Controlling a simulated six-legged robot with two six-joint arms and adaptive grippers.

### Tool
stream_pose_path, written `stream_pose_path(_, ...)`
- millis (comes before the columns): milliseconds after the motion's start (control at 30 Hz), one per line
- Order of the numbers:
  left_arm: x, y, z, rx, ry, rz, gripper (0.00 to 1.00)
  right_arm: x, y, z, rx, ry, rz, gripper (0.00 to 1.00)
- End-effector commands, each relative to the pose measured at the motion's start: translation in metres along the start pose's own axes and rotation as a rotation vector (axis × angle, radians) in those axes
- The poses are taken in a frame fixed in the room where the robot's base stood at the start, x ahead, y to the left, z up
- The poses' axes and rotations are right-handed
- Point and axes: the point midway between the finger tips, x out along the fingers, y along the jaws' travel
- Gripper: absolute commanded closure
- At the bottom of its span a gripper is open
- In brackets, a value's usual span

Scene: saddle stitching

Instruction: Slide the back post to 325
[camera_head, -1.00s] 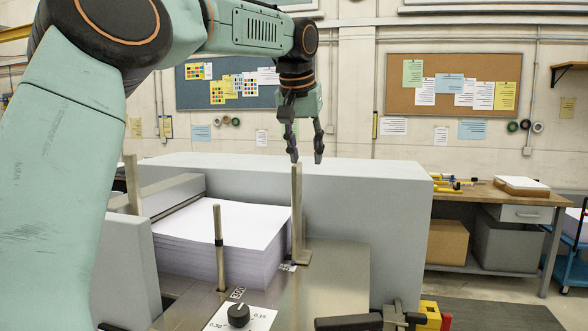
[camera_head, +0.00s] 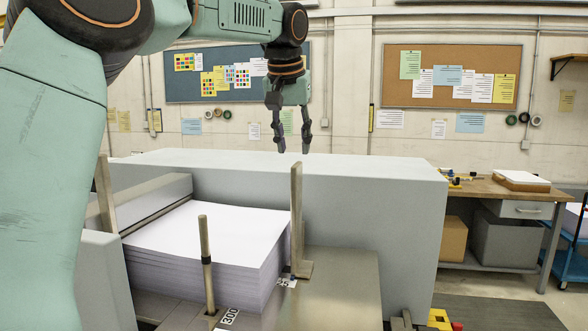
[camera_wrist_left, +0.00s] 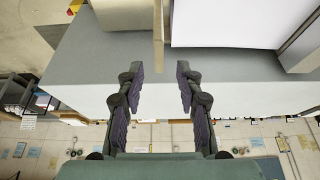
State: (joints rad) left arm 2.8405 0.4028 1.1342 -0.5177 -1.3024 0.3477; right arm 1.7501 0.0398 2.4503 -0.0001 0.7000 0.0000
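A tall tan post (camera_head: 297,215) stands upright on a flat foot at the right side of a white paper stack (camera_head: 205,232). A partly hidden label (camera_head: 286,282) ending in "25" lies by its foot. A shorter round post (camera_head: 206,258) stands in front of the stack near a "300" label (camera_head: 229,316). Another tan post (camera_head: 104,190) stands at the left. My left gripper (camera_head: 293,151) points down, open and empty, around the height of the tall post's top. In the left wrist view, a tan post (camera_wrist_left: 158,22) lines up with the gap between the parted fingers, apart from them. My right gripper is not visible.
A long grey housing wall (camera_head: 375,195) runs behind the post and stack. A bare metal plate (camera_head: 340,285) lies to the right of the post. A workbench (camera_head: 480,187) stands farther right.

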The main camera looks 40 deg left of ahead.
Motion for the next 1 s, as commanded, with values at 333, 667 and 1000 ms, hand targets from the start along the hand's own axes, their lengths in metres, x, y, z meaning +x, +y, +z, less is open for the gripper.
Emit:
stream_pose_path(333,0.046,0.001,0.005,0.001,-0.005,0.000,0.64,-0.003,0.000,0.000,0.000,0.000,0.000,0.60)
stream_pose_path(667,0.075,0.000,0.003,0.001,-0.001,0.001,0.64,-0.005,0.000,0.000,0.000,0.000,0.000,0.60)
stream_pose_path(1000,0.077,-0.001,0.001,0.000,-0.001,0.001,0.72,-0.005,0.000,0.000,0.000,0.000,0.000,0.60)
